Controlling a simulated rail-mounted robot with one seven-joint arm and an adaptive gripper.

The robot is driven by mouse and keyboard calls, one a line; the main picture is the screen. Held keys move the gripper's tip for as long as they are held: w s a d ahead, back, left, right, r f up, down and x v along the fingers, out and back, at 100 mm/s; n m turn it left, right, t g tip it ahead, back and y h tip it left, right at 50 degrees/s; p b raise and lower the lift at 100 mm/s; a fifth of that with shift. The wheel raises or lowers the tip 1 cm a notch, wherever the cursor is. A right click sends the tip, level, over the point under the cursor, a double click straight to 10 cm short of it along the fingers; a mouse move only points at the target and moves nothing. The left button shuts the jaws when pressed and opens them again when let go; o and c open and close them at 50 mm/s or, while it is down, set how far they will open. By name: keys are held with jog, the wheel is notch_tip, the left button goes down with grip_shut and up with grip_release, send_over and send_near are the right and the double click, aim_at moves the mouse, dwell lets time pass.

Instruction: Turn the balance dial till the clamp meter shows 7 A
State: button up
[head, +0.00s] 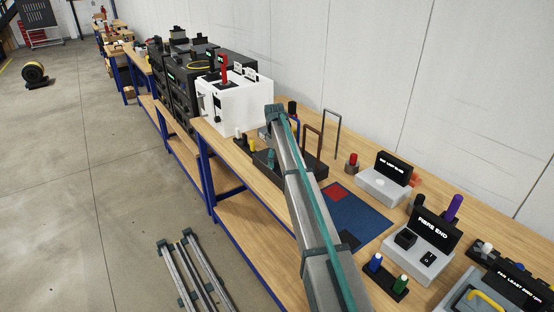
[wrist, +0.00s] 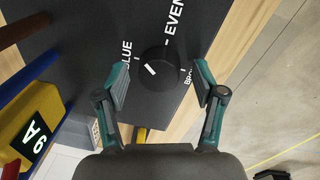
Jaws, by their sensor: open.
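The balance dial (wrist: 158,70) is a round black knob on a dark panel in the wrist view, with white labels BLUE, EVEN and a partly hidden BROWN around it. Its white mark sits left of the knob's middle, toward the BLUE side. My gripper (wrist: 162,84) is open, with one teal-and-grey finger on each side of the dial; I see gaps between fingers and knob. The yellow clamp meter (wrist: 52,112) is at the left of the wrist view. Its dark screen (wrist: 33,140) appears to read 9 A. In the head view my arm hides the dial.
In the head view, a white box (head: 240,105) stands behind my arm's end. A blue mat (head: 358,215) and a grey box marked FIBRE END (head: 430,240) lie to the right on the wooden bench (head: 335,172).

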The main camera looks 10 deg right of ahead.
jog(key=shift+c, duration=0.2)
jog(key=c, duration=1.1)
jog(key=shift+m, duration=0.4)
jog(key=m+b, duration=0.1)
jog(key=m, duration=0.2)
jog(key=shift+m+b, duration=0.4)
jog(key=shift+m+g+b, duration=0.3)
jog(key=shift+m+b, duration=0.2)
jog(key=shift+m, duration=1.6)
jog(key=o, duration=1.1)
